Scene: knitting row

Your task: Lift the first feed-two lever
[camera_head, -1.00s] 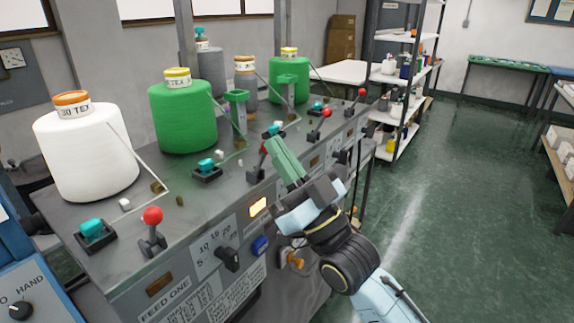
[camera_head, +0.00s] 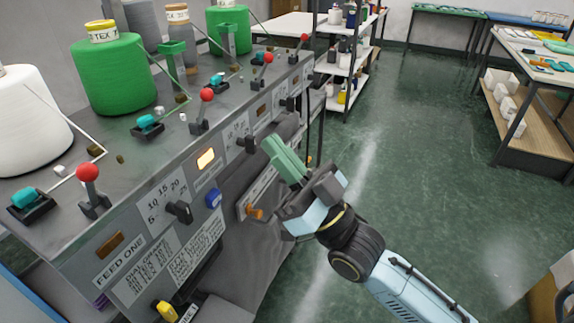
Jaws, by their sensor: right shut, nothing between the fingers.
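Several red-ball levers stand in a row along the front edge of the grey machine top. The nearest lever (camera_head: 88,173) is above the panel marked FEED ONE. The second lever (camera_head: 206,95) stands with its ball up, above a lit amber lamp (camera_head: 206,158). Another red-ball lever (camera_head: 267,58) is farther back. I cannot read a feed-two label here. My right gripper (camera_head: 271,143), with green fingers, is shut and empty. It is in front of the machine's face, to the right of and lower in the picture than the second lever, apart from it. My left gripper is not in view.
Yarn cones, one white (camera_head: 25,120) and one green (camera_head: 112,75), stand behind the levers. Teal switches (camera_head: 147,123) and yarn guides are close by. The green floor to the right is open.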

